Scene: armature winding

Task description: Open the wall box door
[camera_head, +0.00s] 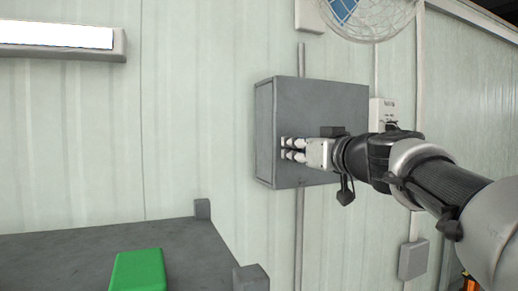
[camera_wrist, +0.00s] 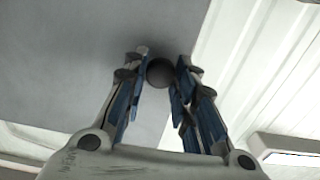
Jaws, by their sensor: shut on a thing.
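The grey wall box (camera_head: 318,108) is mounted on the pale panelled wall, and its front door looks closed. My gripper (camera_head: 285,148) is at the left part of the door front. In the wrist view my gripper (camera_wrist: 160,85) has its fingers on either side of a dark round knob (camera_wrist: 160,72) and is shut on it. The grey door face (camera_wrist: 90,60) fills the left and middle of the wrist view. In the head view the knob is hidden by the fingers.
A conduit (camera_head: 299,235) runs below the box. A dark table (camera_head: 190,245) with a green block (camera_head: 138,270) stands at lower left.

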